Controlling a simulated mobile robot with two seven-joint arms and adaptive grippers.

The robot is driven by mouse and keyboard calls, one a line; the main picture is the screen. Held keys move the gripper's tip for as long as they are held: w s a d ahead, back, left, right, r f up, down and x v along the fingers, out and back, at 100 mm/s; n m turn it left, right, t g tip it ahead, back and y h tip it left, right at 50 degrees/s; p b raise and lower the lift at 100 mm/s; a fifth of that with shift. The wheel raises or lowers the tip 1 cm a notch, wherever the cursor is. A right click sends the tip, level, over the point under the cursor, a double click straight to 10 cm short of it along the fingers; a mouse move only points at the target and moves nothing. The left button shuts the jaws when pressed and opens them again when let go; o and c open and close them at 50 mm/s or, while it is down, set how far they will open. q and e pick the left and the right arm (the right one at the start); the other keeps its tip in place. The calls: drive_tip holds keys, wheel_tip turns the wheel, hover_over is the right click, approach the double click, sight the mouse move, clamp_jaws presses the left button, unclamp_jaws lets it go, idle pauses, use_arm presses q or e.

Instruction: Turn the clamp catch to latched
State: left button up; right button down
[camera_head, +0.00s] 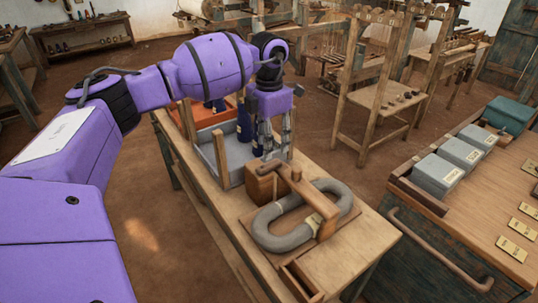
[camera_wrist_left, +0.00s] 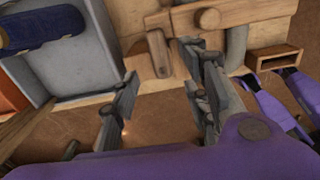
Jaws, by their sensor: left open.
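A wooden clamp stands on a board on the workbench. It has an upright block (camera_head: 264,187) and a long bar (camera_head: 312,199) that reaches over a grey oval ring (camera_head: 270,238). In the left wrist view a short wooden piece (camera_wrist_left: 159,54), which looks like the clamp catch, hangs from the clamp bar (camera_wrist_left: 180,18). A round peg head (camera_wrist_left: 208,18) shows beside it. My left gripper (camera_head: 274,150) is open and empty, pointing down just behind the block. In the wrist view its fingers (camera_wrist_left: 162,98) are spread on either side below the catch, apart from it. My right gripper is out of view.
A grey tray (camera_head: 207,160) with dark blue bottles (camera_head: 244,124) stands close beside the left gripper. An orange tray (camera_head: 205,113) is behind it. A small open wooden box (camera_head: 301,282) sits at the bench's front edge. A counter with grey boxes (camera_head: 436,176) stands right.

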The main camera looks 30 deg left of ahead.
use_arm(q)
wheel_tip(320, 180, up, 5)
drive_tip(key=shift+r, duration=0.1)
idle(0.7)
